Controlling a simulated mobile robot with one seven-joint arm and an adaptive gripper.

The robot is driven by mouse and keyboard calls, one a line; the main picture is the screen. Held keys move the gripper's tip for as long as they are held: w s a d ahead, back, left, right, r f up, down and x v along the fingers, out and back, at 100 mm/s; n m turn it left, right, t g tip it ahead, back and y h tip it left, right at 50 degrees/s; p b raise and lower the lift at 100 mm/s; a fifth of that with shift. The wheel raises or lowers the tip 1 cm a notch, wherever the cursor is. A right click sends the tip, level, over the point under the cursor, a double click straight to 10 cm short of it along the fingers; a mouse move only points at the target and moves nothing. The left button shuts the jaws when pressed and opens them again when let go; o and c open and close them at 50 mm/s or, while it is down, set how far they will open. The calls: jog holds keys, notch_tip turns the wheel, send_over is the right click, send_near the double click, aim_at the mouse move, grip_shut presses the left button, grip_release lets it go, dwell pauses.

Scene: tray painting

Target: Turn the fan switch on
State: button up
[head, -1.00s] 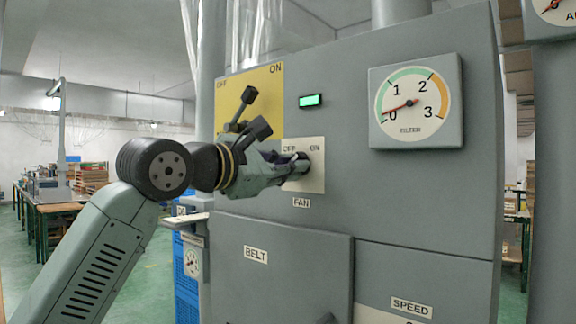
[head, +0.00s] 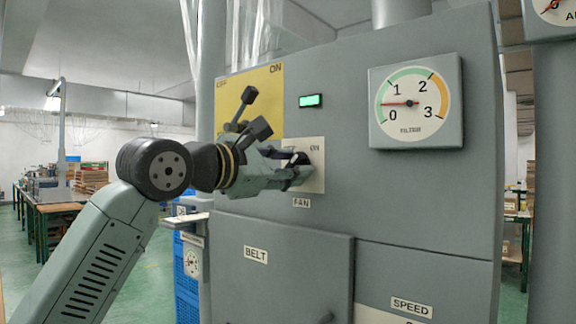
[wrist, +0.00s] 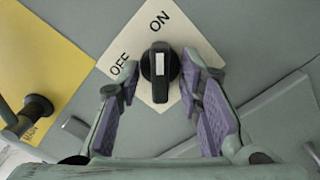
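The fan switch is a black knob with a white mark, on a cream plate (head: 317,182) above the FAN label. In the wrist view the knob (wrist: 160,66) has its long axis and mark turned towards ON on the plate (wrist: 149,28). My gripper (head: 300,170) is at the switch in the head view and partly hides the knob and the OFF word. In the wrist view my gripper (wrist: 160,80) is open, with a purple-padded finger on each side of the knob and gaps showing between pads and knob.
A yellow plate (head: 262,85) with a black lever (head: 242,105) is up and left of the switch. A lit green lamp (head: 312,100) is above. The FILTER gauge (head: 416,100) at right reads between 0 and 1. A BELT panel (head: 290,280) is below.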

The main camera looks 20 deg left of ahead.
jog(key=shift+s, duration=0.1)
jog(key=v, duration=1.2)
